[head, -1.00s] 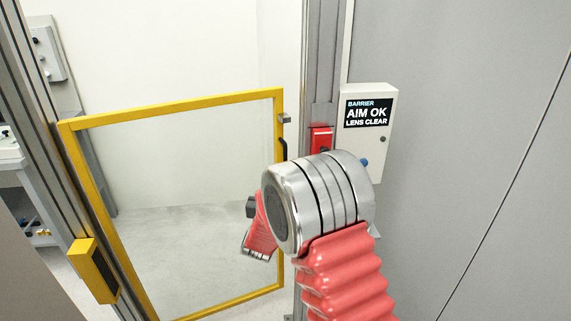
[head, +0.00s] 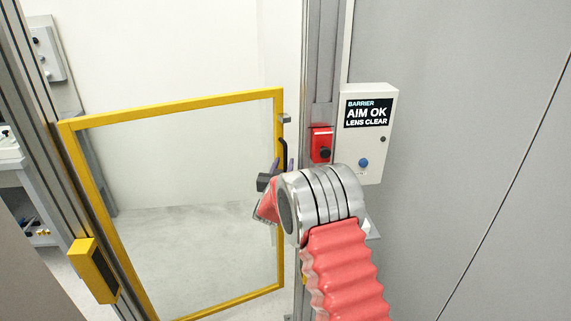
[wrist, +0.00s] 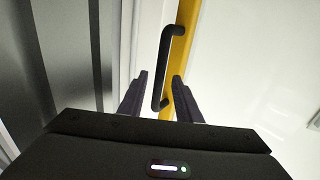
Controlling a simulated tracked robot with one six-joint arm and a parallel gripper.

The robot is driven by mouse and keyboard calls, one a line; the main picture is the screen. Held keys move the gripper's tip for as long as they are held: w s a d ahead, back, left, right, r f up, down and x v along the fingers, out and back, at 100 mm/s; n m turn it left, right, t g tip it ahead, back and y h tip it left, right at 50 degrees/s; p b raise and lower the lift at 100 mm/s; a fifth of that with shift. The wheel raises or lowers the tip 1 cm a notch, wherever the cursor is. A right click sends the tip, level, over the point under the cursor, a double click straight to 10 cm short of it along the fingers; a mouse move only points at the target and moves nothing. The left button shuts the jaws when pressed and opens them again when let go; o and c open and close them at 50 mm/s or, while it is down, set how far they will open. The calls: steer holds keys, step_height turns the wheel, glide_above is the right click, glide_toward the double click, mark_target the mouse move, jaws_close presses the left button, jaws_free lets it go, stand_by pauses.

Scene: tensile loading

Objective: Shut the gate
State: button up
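The gate (head: 175,107) is a yellow frame with a clear panel, seen in the head view left of my arm. Its free right edge stands near the grey post (head: 319,75); the head view does not settle how wide the gap is. A black handle (wrist: 167,65) is mounted on the gate's yellow upright in the wrist view. My gripper (wrist: 155,93) is open, with its two dark fingers on either side of the handle's lower part. No contact shows.
A red switch box (head: 321,145) with a black knob is on the post. Right of it a white barrier box (head: 362,140) reads "AIM OK, LENS CLEAR" and has a blue button. A yellow box (head: 95,270) sits at the gate's lower left. A grey wall fills the right.

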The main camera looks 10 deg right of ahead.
steer(key=shift+w+d, duration=0.2)
steer(key=shift+w, duration=0.35)
steer(key=shift+c, duration=0.3)
jaws_close()
